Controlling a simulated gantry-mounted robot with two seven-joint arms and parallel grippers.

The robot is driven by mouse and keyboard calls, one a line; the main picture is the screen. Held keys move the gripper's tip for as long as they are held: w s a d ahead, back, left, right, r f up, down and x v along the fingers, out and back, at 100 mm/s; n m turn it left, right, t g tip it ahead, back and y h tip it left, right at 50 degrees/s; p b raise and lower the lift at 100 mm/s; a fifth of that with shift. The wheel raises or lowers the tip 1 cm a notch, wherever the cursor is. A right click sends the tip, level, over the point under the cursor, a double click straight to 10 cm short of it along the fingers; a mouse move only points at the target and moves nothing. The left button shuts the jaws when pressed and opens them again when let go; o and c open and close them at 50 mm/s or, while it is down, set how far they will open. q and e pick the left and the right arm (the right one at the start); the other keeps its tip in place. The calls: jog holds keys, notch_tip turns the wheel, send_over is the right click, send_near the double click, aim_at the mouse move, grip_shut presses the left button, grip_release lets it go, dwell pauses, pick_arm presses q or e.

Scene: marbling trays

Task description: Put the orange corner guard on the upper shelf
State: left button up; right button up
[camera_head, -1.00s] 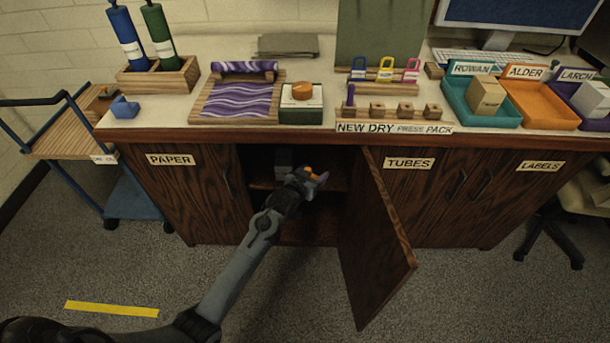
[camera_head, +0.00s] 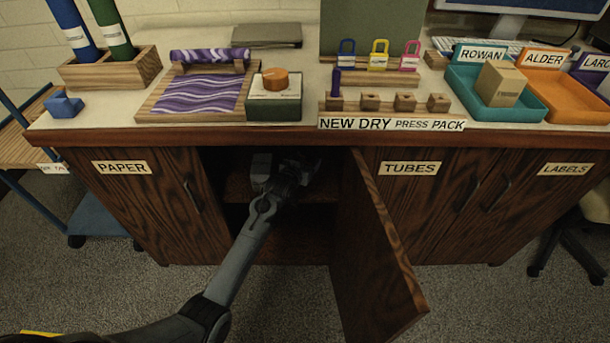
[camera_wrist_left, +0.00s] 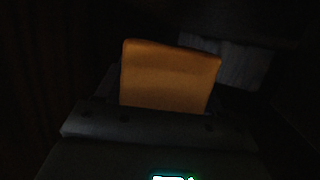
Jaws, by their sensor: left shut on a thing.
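My left gripper (camera_head: 297,168) reaches into the dark open cabinet below the counter, at the level of the upper shelf (camera_head: 236,188). In the left wrist view the orange corner guard (camera_wrist_left: 170,75) stands up from between the jaws, which are shut on it. In the head view the guard is hidden by the gripper and shadow. I cannot tell whether it touches the shelf. My right gripper is in neither view.
A grey block (camera_head: 260,167) sits in the cabinet just left of the gripper; a pale grey shape (camera_wrist_left: 235,62) shows behind the guard in the wrist view. The open cabinet door (camera_head: 385,260) stands right of the arm. The counter edge (camera_head: 270,136) runs above.

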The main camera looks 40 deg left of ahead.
pick_arm(q)
jog(key=shift+w+f, duration=0.1)
jog(key=shift+f, duration=0.5)
notch_tip(320, 180, down, 3)
jog(key=b, duration=0.2)
jog(key=shift+f+b, duration=0.15)
jog(key=shift+b, duration=0.15)
jog(key=o, duration=1)
jog(key=shift+f, duration=0.1)
jog(key=shift+o, duration=0.2)
